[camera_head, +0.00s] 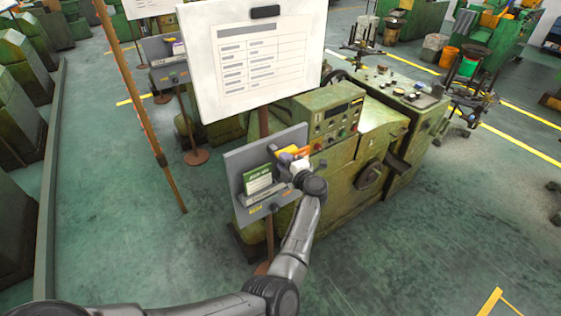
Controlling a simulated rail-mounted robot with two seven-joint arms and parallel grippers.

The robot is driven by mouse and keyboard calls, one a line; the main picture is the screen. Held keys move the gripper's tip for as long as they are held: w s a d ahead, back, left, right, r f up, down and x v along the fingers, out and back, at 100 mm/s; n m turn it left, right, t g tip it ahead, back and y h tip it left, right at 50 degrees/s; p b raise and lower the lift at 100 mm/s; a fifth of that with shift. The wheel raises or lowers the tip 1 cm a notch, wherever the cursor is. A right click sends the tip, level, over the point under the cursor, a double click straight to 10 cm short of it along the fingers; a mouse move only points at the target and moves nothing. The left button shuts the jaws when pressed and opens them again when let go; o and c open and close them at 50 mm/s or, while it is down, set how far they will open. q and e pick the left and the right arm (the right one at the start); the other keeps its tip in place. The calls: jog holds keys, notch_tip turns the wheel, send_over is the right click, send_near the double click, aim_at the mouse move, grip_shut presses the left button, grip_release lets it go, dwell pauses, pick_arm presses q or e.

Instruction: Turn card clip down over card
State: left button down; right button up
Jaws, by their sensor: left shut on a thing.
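A grey card panel (237,166) stands on a post in front of the green machine. A green and white card (258,180) sits in its left part, above a lower ledge. My left gripper (287,160) is at the panel's upper right, right of the green card. It is shut on a small part there, which the hand largely hides. Orange and yellow pieces (291,150) show beside the fingers. I cannot make out the card clip or its angle at this size. My right gripper is not in view.
A white board (255,50) with a printed table stands above the panel. The green machine (350,150) with a control box is close behind. A brown pole (150,120) rises at the left.

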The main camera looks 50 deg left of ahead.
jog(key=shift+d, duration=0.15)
pick_arm(q)
jog(key=c, duration=0.8)
grip_release()
jog(key=shift+d, duration=0.1)
